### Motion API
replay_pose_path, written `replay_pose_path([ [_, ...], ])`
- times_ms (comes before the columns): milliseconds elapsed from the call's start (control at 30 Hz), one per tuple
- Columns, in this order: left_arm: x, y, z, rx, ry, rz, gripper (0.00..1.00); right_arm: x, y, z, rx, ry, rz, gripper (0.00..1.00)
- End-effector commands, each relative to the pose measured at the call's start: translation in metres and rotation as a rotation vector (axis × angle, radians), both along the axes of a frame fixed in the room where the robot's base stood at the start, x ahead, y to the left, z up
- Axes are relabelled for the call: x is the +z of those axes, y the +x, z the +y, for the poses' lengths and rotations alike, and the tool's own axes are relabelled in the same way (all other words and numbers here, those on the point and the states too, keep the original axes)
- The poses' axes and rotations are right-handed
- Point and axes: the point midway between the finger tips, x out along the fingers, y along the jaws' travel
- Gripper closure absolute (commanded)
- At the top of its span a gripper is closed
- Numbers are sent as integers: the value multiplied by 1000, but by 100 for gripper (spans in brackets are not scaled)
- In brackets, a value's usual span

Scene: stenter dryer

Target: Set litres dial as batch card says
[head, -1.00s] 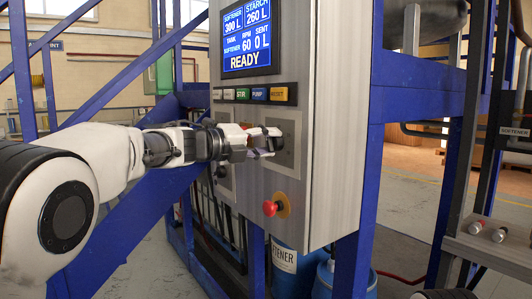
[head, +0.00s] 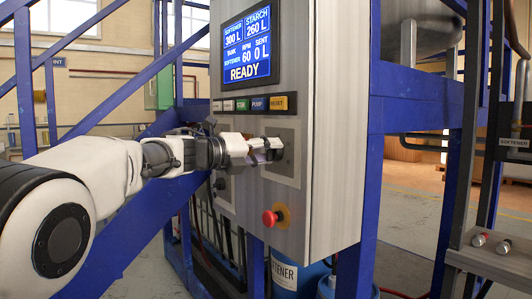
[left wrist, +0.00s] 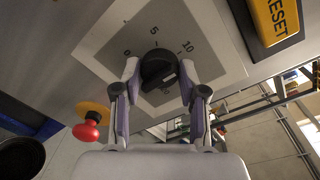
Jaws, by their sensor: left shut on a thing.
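A grey control panel (head: 310,200) stands in front of me with a blue screen (head: 248,45). The screen reads softener 300 L, starch 260 L, tank softener, RPM 60, sent 0 L, READY. In the left wrist view a black dial knob (left wrist: 157,70) sits on a square scale plate (left wrist: 205,55) marked 5 and 10, with another mark hard to read. My left gripper (head: 262,150) is shut on this knob, with one finger on each side of it in the left wrist view (left wrist: 158,82). No batch card is recognisable. My right gripper is not in view.
A row of labelled buttons lies below the screen, including a yellow RESET button (head: 278,103). A red mushroom button (head: 270,218) sits below the dial. Another dark knob (head: 219,184) is at the lower left. Blue frame beams (head: 400,150) surround the panel.

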Motion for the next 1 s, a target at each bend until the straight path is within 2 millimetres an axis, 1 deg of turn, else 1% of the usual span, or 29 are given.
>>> replay_pose_path([
  [33, 0, 0, -1, -1, 0, 0, 55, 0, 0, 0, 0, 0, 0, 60],
  [100, 0, 0, -1, -1, 0, 0, 33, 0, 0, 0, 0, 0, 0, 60],
  [367, 0, 0, 0, -1, 0, 1, 33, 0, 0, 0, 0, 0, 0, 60],
  [467, 0, -2, 3, 0, -1, 2, 33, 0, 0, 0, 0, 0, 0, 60],
  [567, 2, -10, 14, 2, -2, 2, 33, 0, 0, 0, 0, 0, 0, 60],
  [667, 4, -25, 32, 2, -3, 1, 33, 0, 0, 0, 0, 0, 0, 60],
  [800, 6, -47, 61, 1, -4, 2, 33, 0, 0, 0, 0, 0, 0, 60],
  [900, 6, -61, 78, 1, -2, 2, 33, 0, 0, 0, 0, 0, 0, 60],
  [1000, 6, -70, 89, 0, -1, 2, 33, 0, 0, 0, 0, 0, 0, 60],
])
